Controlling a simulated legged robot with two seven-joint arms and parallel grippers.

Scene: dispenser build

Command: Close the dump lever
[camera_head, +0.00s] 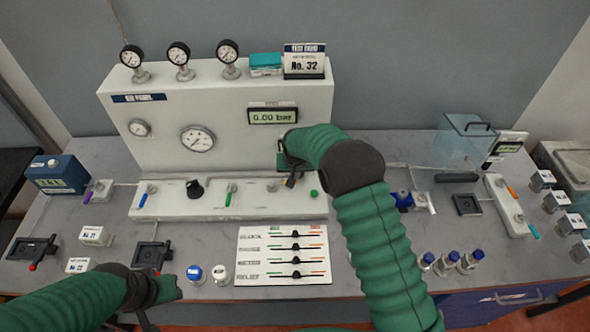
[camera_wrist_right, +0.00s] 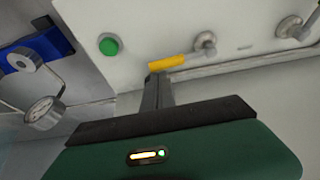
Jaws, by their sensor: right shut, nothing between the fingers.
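A yellow-handled lever (camera_wrist_right: 167,63) is on the white panel in the right wrist view, its handle pointing away from a silver pivot (camera_wrist_right: 205,42). I cannot read a label that names it the dump lever. My right gripper (camera_wrist_right: 156,82) is shut and empty, its fingertips close beside the free end of the yellow handle; I cannot tell whether they touch. In the head view my right gripper (camera_head: 290,181) is at the right end of the panel's lower ledge and hides most of that lever.
A green button (camera_head: 314,193) is beside the lever. A black knob (camera_head: 194,189), a green lever (camera_head: 229,199) and a blue lever (camera_head: 143,200) line the ledge. The display (camera_head: 272,116) reads 0.00 bar. A sheet with sliders (camera_head: 283,254) lies in front.

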